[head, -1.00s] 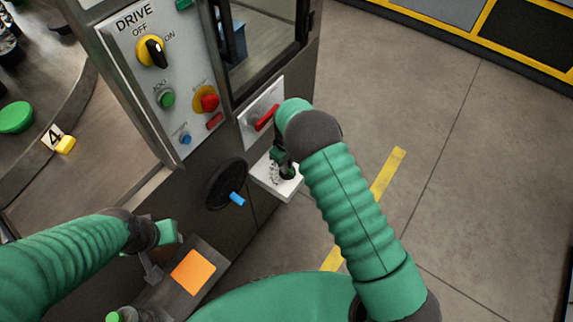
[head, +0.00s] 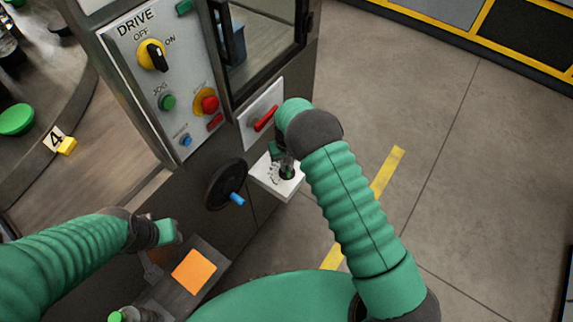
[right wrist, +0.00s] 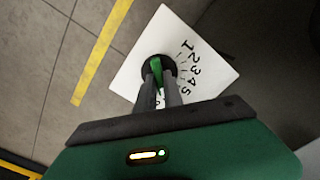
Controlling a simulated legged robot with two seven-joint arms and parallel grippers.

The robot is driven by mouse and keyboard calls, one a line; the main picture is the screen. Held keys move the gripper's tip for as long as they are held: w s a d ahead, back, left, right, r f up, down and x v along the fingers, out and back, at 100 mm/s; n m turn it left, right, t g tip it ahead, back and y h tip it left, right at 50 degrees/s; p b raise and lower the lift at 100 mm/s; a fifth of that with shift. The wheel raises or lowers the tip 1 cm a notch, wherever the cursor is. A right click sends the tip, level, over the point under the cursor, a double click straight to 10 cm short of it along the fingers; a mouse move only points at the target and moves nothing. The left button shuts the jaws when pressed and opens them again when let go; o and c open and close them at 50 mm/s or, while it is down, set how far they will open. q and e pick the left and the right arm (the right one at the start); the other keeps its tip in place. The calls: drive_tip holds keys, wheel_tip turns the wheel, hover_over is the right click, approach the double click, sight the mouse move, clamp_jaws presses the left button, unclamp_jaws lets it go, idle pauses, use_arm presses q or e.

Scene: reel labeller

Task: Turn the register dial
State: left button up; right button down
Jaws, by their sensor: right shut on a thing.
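The register dial (right wrist: 157,64) is a dark round knob with a green bar across it. It sits on a white plate (right wrist: 204,68) printed with the numbers 1 to 5 in an arc. In the head view the plate (head: 290,188) juts from the machine's side, below a red handle. My right gripper (right wrist: 158,92) points down at the dial and is shut on its green bar; the fingers hide part of the knob. It also shows in the head view (head: 286,163), partly behind my wrist. My left gripper (head: 158,250) hangs away from the dial, at lower left; its fingers are unclear.
The red handle (head: 265,118) is close beside my right wrist. A black handwheel (head: 225,184) with a blue knob is left of the plate. The drive panel (head: 140,75) is above. An orange square (head: 194,271) lies near my left gripper. Open floor (head: 480,190) is at right.

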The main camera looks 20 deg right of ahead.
sight(287, 167)
idle(0.3)
drive_tip(key=c, duration=1.5)
unclamp_jaws()
drive_tip(key=shift+o, duration=0.2)
wheel_tip(287, 167, up, 17)
drive_tip(key=shift+f+p, duration=0.15)
drive_tip(key=shift+p, duration=0.3)
